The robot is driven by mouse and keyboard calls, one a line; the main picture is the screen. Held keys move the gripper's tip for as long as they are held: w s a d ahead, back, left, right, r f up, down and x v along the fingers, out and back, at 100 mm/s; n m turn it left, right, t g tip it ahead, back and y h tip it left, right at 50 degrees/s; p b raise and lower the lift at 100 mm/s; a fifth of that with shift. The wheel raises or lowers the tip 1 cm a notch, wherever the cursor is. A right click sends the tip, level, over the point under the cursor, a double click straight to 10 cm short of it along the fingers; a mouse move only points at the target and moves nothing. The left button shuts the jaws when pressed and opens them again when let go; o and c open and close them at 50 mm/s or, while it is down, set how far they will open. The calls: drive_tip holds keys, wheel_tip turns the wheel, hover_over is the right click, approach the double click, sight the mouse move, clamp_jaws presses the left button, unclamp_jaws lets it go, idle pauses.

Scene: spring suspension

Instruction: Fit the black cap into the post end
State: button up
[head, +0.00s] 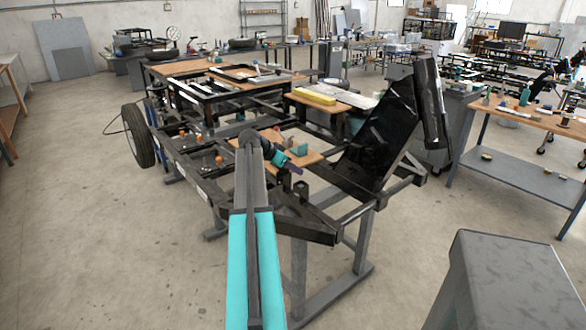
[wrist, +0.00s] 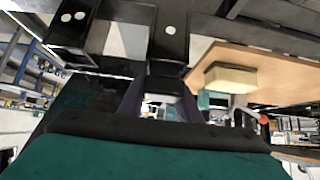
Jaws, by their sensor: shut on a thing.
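My gripper (head: 292,168) reaches out over the black frame, with its fingers pointing down to the right. In the wrist view my gripper (wrist: 164,84) has its two dark fingers shut on a small black piece, which appears to be the black cap (wrist: 165,70). The cap is too dark and small to make out in the head view. A short upright black post (head: 303,198) stands on the frame just below the fingertips and looks apart from them. Its end is partly hard to see. A black upright with white holes (wrist: 170,30) shows beyond the cap in the wrist view.
Tilted black panels (head: 385,130) rise from the frame at the right. A wooden board (head: 300,153) with small items lies behind my gripper. A workbench (head: 540,120) stands at the right. The floor at left is clear.

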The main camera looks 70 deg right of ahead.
drive_tip(key=shift+f, duration=0.25)
drive_tip(key=o, duration=1.2)
drive_tip(key=shift+o, duration=0.2)
drive_tip(key=shift+a+r, duration=0.1)
drive_tip(key=shift+r, duration=0.05)
drive_tip(key=b+v, duration=0.2)
drive_tip(key=v, duration=1.1)
drive_tip(key=shift+a+r, duration=0.15)
drive_tip(key=shift+a, duration=0.05)
